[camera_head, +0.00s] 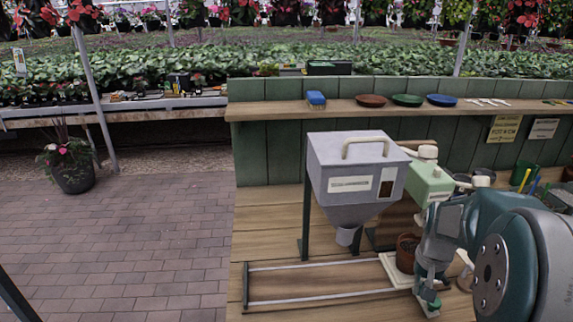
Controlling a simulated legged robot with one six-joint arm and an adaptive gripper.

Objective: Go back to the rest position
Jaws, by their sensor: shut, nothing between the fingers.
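My gripper (430,303) is at the lower right, low over the wooden table (310,220), pointing down. It is shut and I see nothing held in it. A brown pot (406,252) with dark contents stands on a pale square plate (392,272) just left of my gripper; whether they touch I cannot tell. A grey hopper (352,178) with a handle and a spout stands behind, on dark legs. My arm hides part of the table's right side.
Two rails (320,282) run left from the plate. A pale green machine (428,182) stands right of the hopper. Brick floor (130,240) lies open at left.

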